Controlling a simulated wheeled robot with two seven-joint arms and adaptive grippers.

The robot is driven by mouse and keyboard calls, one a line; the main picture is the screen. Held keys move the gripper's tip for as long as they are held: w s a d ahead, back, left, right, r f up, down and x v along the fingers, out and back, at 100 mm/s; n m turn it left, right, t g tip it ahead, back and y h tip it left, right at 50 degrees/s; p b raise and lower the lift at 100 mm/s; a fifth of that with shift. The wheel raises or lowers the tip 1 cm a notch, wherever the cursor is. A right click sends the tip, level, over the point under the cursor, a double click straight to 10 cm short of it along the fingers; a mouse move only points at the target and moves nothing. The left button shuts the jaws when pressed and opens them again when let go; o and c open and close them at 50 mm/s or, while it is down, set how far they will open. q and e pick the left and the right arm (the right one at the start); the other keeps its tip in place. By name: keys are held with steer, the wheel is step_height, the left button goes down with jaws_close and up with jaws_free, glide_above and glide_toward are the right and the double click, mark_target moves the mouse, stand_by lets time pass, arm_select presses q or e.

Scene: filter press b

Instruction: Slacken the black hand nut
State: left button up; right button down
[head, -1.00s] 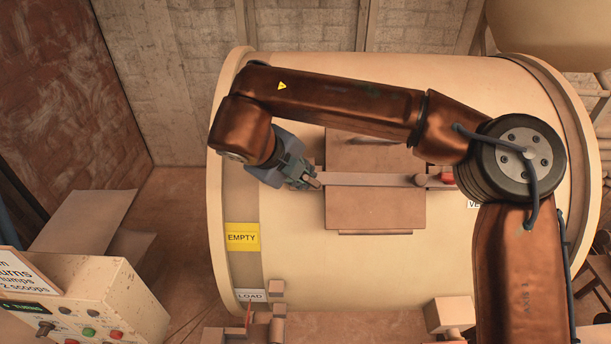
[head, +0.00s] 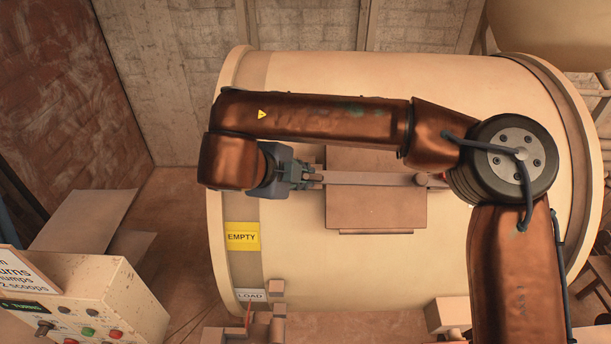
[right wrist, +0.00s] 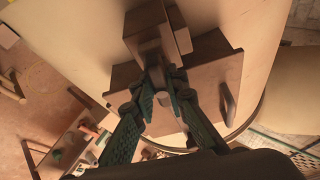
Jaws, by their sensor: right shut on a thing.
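The pale drum (head: 290,250) carries a brown hatch plate (head: 375,210) with a flat bar (head: 365,179) across it. My right gripper (head: 318,180) is at the bar's left end, its fingers closed in on a small part there. That part sits where the hand nut would be, but the fingers hide most of it and its black colour does not show. In the right wrist view, the fingers (right wrist: 163,78) meet around a small brownish piece beside a block (right wrist: 146,22) above the hatch. My left gripper is not in view.
A control box (head: 105,300) with coloured buttons stands at the lower left. Yellow EMPTY (head: 242,237) and white LOAD (head: 251,295) labels are on the drum's left rim. My right arm covers the drum's upper and right parts.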

steer(key=c, duration=1.9)
jaws_free()
steer(key=shift+c, duration=0.2)
steer(key=v, duration=1.2)
steer(key=shift+d, duration=0.1)
